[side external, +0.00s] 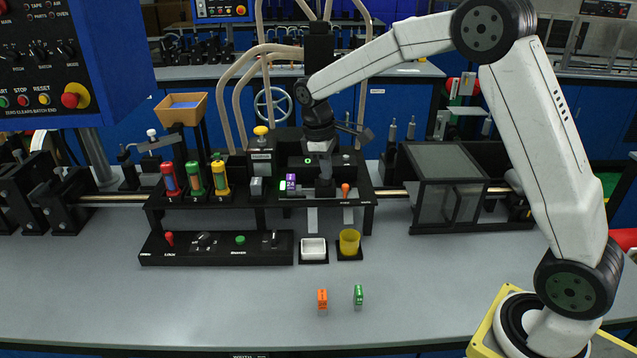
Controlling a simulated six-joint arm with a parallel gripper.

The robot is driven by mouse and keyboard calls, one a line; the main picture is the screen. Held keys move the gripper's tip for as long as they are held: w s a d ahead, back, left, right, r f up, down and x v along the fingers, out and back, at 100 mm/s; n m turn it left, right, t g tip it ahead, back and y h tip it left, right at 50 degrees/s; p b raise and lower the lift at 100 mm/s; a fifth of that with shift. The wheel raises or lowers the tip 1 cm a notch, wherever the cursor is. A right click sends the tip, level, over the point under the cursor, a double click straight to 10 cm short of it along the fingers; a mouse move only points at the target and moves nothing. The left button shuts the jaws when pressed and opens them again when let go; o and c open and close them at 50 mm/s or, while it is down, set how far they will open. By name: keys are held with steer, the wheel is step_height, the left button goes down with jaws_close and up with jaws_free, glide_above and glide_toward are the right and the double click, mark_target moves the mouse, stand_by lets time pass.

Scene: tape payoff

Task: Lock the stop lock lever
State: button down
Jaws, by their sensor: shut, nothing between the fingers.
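A small lever with a red knob (169,239) stands at the left end of the low black control panel (215,259); the lettering below it is small and seems to include "LOCK", but I cannot be sure. An orange-knobbed lever (346,189) stands on the machine just right of my gripper. I cannot tell for certain which of these is the stop lock lever.
Red, green and yellow cylinders (194,178) stand left of my gripper. A white tray (313,250) and a yellow cup (349,241) sit in front of the machine. Orange (322,300) and green (358,295) tagged pieces stand on the otherwise clear front table. A dark clear-sided box (447,205) is at right.

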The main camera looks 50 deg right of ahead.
steer(key=n+g, duration=0.2)
glide_toward(347, 187)
steer(key=w+a+r, duration=0.1)
steer(key=w+a, duration=0.1)
steer(key=a, duration=0.1)
steer(key=shift+w+d+r+h, duration=0.35)
steer(key=shift+w+h, duration=0.15)
steer(key=shift+w, duration=0.1)
steer(key=shift+f, duration=0.1)
steer(key=shift+x, duration=4.9)
steer(key=shift+s, duration=0.2)
